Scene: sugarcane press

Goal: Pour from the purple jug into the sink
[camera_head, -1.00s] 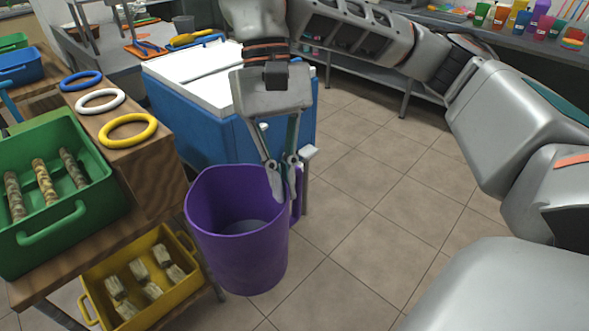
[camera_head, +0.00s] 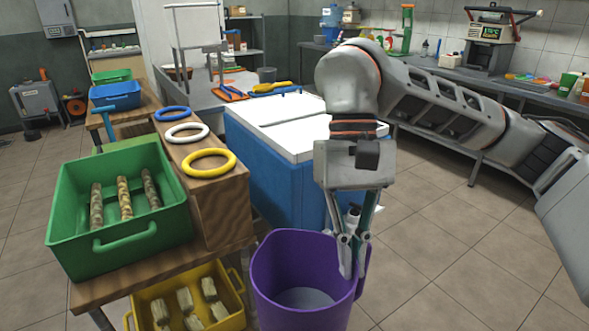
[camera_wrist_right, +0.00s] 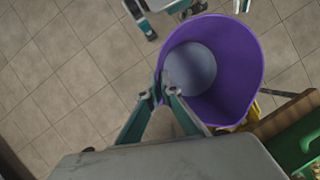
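The purple jug (camera_head: 280,285) hangs upright at the lower middle of the head view, its open mouth up and its bottom cut off by the frame. Inside it is a pale grey-blue round surface; I cannot tell whether it is liquid. My right gripper (camera_head: 350,262) is shut on the jug at its handle side, seen in part behind the fingers. In the right wrist view the jug (camera_wrist_right: 238,55) shows from above, beside the fingers (camera_wrist_right: 163,88). Pale and teal parts at the top there seem to be my left gripper (camera_wrist_right: 190,12); its state is unclear. I see no sink clearly.
A blue box with a white top (camera_head: 270,175) stands just behind the jug. Left are a wooden block (camera_head: 225,205) with rings, a green crate (camera_head: 75,235) and a yellow bin (camera_head: 237,318). Open tiled floor (camera_head: 470,270) lies right.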

